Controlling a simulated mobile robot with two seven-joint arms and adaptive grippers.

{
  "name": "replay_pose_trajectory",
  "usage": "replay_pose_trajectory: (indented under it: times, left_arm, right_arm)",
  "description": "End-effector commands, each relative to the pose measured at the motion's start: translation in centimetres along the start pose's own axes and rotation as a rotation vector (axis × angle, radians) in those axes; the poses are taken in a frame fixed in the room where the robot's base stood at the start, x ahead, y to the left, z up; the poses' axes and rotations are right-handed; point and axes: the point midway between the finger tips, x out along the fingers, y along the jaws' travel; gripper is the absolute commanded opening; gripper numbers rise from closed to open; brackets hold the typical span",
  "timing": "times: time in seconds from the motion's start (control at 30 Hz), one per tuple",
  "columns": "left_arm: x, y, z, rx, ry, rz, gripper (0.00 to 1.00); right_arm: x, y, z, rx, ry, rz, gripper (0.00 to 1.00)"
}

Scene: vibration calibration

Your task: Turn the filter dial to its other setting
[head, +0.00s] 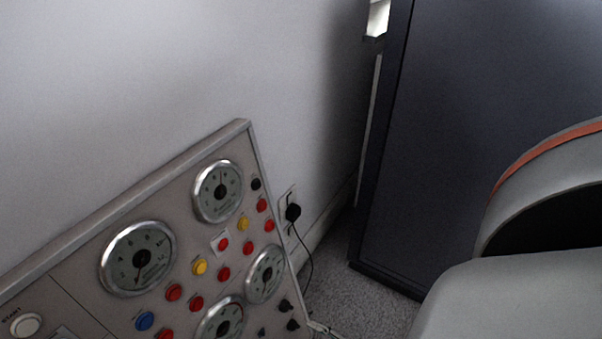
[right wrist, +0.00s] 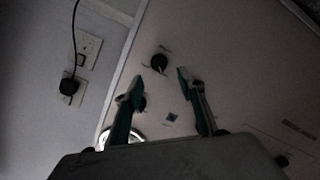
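A tilted control panel (head: 80,262) with gauges and coloured buttons fills the lower left of the head view. Small black knobs sit at its lower right corner; one is a dark knob (head: 293,325). In the right wrist view a round black dial (right wrist: 159,62) with faint markings sits on the panel face, just beyond my fingertips. Another dark knob is partly hidden behind the left finger. The labels are too small to read, so I cannot tell which one is the filter dial. My right gripper (right wrist: 158,80) is open and empty, its fingers apart. My left gripper is not in view.
A black plug (head: 293,212) with a cable sits in a wall socket beside the panel; it also shows in the right wrist view (right wrist: 68,87). A dark cabinet (head: 480,90) stands at the right. Carpet (head: 365,285) shows between the panel and the cabinet.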

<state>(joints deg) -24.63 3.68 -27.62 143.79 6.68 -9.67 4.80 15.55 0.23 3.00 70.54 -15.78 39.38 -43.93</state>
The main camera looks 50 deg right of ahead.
Motion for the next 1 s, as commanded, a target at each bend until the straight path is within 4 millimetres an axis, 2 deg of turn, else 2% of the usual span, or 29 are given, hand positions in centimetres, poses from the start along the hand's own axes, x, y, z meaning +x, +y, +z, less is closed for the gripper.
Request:
replay_pose_trajectory:
  times: [0.1,0.33,0.5,1.0]
  left_arm:
    - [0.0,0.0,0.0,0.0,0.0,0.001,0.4]
    - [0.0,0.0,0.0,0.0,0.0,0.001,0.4]
    - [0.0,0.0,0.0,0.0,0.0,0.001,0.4]
    - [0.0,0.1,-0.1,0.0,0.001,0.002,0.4]
  right_arm:
    - [-2.5,0.0,0.0,0.0,-0.001,-0.001,0.39]
    - [-5.6,0.0,0.0,0.001,0.0,0.0,0.39]
    - [-6.3,0.0,0.0,0.001,0.0,0.001,0.39]
    - [-6.4,0.0,0.0,0.001,0.001,0.001,0.39]
